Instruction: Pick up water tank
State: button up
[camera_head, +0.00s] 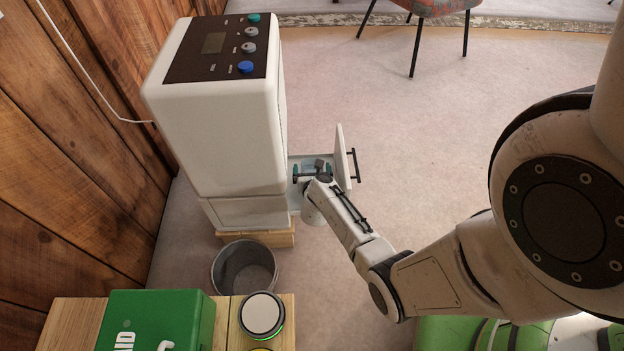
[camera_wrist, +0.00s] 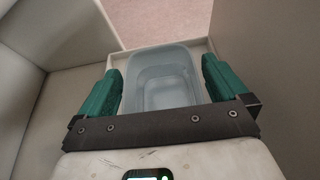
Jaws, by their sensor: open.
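The water tank (camera_wrist: 165,84) is a translucent pale-blue open box in the wrist view. It sits in the pulled-out drawer (camera_wrist: 205,47) of a white machine (camera_head: 227,130). My gripper (camera_wrist: 162,68) is open, with its green fingers on either side of the tank's near part. I cannot tell whether they touch it. In the head view my gripper (camera_head: 312,171) is over the open drawer, behind the drawer's upright front panel (camera_head: 343,157) with its dark handle (camera_head: 354,166). The tank is mostly hidden there by my gripper.
A grey bin (camera_head: 244,268) stands on the floor in front of the machine. A green box (camera_head: 155,322) and a round white-topped object (camera_head: 262,315) are on a wooden surface (camera_head: 75,320) nearby. A chair (camera_head: 437,8) is at the back. The carpet right of the drawer is clear.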

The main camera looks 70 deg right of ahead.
jog(key=c, duration=1.2)
jog(key=shift+r, duration=0.2)
jog(key=shift+r+p, duration=4.15)
jog(key=shift+r, duration=0.6)
